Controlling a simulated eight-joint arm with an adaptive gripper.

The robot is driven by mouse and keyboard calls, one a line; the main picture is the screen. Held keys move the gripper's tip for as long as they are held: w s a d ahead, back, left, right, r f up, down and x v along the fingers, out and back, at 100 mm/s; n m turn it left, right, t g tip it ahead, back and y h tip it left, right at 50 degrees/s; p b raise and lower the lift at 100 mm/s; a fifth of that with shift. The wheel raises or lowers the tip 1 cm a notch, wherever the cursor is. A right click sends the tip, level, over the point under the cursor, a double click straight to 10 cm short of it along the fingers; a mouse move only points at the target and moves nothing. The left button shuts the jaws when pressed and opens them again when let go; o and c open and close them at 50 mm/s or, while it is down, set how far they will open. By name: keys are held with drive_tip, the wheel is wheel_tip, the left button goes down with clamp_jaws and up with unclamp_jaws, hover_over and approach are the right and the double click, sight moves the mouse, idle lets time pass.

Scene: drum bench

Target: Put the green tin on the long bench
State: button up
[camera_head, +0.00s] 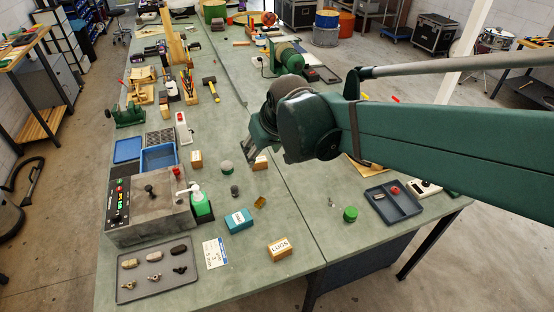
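A small green tin (350,214) stands upright on the right-hand part of the grey-green worktop (300,224), near its front right, left of a dark divided tray. A seam runs lengthwise through the worktop; the long bench surface (150,270) lies left of it and stretches far back. My gripper (252,153) hangs over the middle of the worktop, behind and left of the green tin and well apart from it. Its fingers point down near a small wooden block (260,163). Their gap is not clear from this angle, and I see nothing held.
The dark tray (394,203) holds small items beside the tin. A LUGS box (279,249), a teal box (239,221), a green-and-white bottle (201,205), a grey machine (150,208) and a parts tray (157,273) crowd the front left. Bare worktop lies around the LUGS box.

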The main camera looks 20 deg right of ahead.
drive_tip(key=s+d+m+t, duration=0.1)
drive_tip(key=s+d, duration=0.2)
drive_tip(key=s, duration=1.3)
drive_tip(key=shift+h, duration=0.3)
drive_tip(key=shift+o, duration=0.3)
